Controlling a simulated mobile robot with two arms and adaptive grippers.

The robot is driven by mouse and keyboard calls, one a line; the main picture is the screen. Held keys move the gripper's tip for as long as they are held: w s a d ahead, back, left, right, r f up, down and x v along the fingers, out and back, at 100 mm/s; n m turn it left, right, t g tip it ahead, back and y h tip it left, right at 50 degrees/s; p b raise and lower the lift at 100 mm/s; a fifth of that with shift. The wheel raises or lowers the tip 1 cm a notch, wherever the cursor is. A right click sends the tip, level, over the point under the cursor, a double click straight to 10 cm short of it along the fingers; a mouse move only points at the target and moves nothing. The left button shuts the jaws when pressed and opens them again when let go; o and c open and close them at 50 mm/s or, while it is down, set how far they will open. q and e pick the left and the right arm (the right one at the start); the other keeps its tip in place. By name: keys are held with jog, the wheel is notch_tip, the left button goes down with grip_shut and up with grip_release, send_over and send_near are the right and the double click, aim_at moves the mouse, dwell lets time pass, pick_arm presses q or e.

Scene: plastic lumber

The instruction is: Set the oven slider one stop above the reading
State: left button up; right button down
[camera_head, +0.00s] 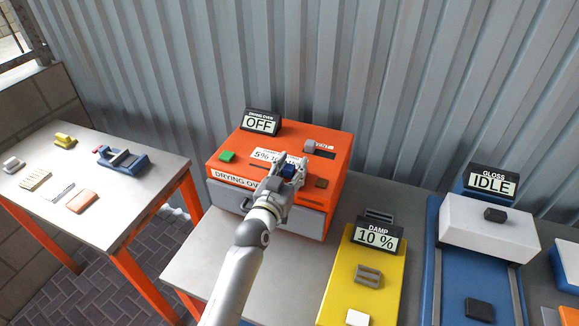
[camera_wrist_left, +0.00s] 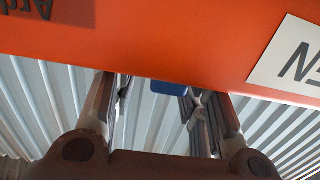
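The orange drying oven (camera_head: 229,150) stands on the grey table; its display (camera_head: 259,123) reads OFF. A white label (camera_head: 266,155) on its top starts with "5%"; my gripper hides the rest. A small blue block (camera_head: 289,170) on the oven top, perhaps the slider knob, sits between my left gripper's fingertips (camera_head: 287,178). In the left wrist view the blue piece (camera_wrist_left: 168,88) lies near the right finger, with a gap to the left finger, so the gripper (camera_wrist_left: 155,100) looks open. The damp meter display (camera_head: 377,237) reads 10 %. My right gripper is not in view.
The yellow damp meter (camera_head: 341,285) and blue gloss machine (camera_head: 448,265), reading IDLE, stand right. A side table (camera_head: 110,205) holds small samples.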

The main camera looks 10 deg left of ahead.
pick_arm(q)
jog(key=shift+s+a, duration=0.1)
jog(key=shift+s, duration=0.1)
jog(key=s+a, duration=0.2)
jog(key=s, duration=0.9)
jog(key=shift+s, duration=0.25)
pick_arm(e)
jog(key=shift+s+d, duration=0.35)
jog(key=shift+d, duration=0.25)
